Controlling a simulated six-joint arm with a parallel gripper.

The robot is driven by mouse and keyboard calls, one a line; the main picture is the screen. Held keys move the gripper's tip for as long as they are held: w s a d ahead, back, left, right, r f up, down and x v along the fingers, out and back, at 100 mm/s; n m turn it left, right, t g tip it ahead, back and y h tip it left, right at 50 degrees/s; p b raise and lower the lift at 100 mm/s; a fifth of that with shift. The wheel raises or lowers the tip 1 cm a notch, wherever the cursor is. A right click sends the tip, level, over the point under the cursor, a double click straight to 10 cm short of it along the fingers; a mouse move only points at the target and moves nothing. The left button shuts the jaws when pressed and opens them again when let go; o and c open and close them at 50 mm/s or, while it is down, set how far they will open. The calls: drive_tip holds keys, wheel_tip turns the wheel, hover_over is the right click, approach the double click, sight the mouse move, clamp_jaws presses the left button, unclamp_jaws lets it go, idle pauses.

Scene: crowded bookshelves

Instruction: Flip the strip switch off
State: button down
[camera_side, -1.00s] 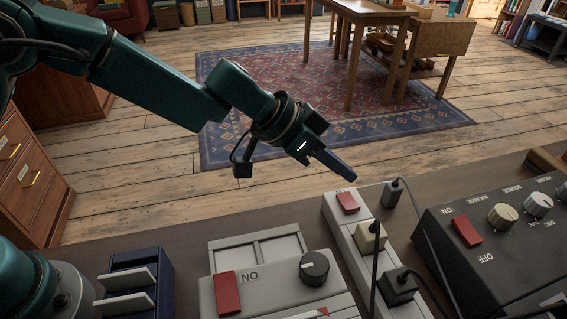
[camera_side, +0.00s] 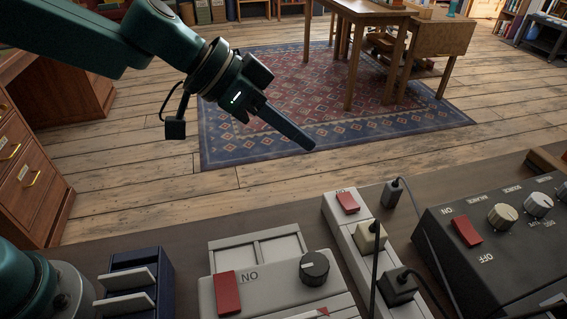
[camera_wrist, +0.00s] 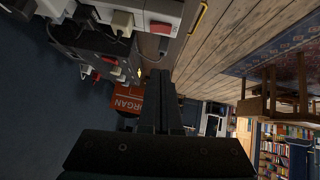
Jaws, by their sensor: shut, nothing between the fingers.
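The power strip (camera_side: 345,228) is a long light-grey bar on the bench, with a red rocker switch (camera_side: 347,202) at its far end. Plugs sit along the strip nearer the camera. In the wrist view the strip's end shows at the top, with the red switch (camera_wrist: 160,28) on it. My gripper (camera_side: 311,146) is shut and empty. It is in the air above and to the left of the strip's far end, apart from the switch. In the wrist view the closed fingers (camera_wrist: 159,76) point upward in the picture, below the switch.
A grey box (camera_side: 268,289) with a red switch and black knob stands left of the strip. A black console (camera_side: 500,240) with a red switch and knobs stands right. A dark blue rack (camera_side: 140,275) is at the left. Cables run from the plugs.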

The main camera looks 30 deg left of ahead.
drive_tip(key=shift+s+d+r, duration=0.15)
drive_tip(key=shift+s+d, duration=0.35)
drive_tip(key=shift+s, duration=0.05)
approach(356, 204)
drive_tip(key=w+d, duration=0.3)
drive_tip(key=shift+d+f, duration=0.1)
drive_tip(key=shift+f, duration=0.15)
drive_tip(key=shift+s+d+f, duration=0.15)
drive_tip(key=shift+f, duration=1.55)
